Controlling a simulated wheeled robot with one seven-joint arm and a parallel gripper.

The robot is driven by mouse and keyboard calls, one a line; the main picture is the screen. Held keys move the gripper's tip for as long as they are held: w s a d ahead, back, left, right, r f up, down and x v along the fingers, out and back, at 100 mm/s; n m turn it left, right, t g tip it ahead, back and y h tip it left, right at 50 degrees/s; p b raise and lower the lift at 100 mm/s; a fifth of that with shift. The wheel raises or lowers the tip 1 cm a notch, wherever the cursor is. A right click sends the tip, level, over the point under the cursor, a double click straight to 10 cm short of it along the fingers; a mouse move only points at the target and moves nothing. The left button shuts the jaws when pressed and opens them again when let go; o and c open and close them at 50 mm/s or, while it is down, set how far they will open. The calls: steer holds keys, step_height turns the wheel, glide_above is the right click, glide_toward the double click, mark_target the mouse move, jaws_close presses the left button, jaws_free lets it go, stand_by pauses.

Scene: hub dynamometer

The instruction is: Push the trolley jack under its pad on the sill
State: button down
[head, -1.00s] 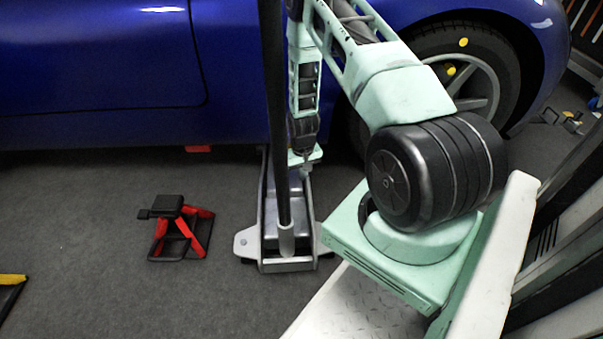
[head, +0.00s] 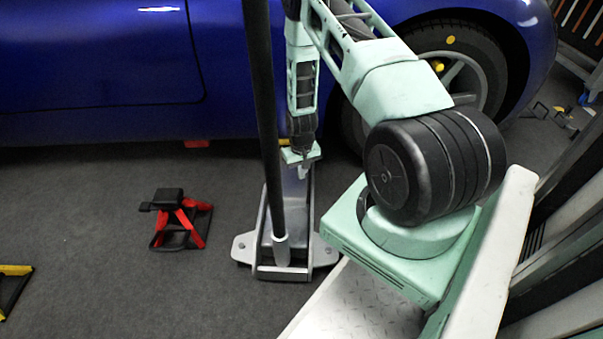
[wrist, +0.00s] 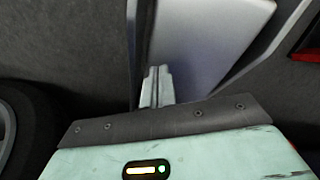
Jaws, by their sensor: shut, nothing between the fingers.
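The silver trolley jack (head: 306,225) stands on the floor with its far end toward the blue car's sill. Its long black handle (head: 264,110) rises steeply from the near end. My gripper (head: 303,172) is shut and points down at the jack's far part, with no object between its fingers. In the wrist view the shut fingertips (wrist: 157,74) are over or against the jack's grey metal (wrist: 205,40); I cannot tell if they touch. A yellow pad (head: 283,141) shows at the sill beyond the jack, partly hidden by the handle and my gripper. A red pad (head: 197,144) is farther left.
A red and black jack stand (head: 180,218) is left of the jack. A yellow and black stand (head: 14,285) is at the left edge. The car's wheel (head: 462,85) is to the right, behind my arm. The floor between jack and red stand is clear.

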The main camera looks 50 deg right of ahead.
step_height(320, 180, up, 16)
steer(key=p, duration=0.7)
steer(key=shift+r, duration=0.15)
steer(key=shift+s, duration=0.1)
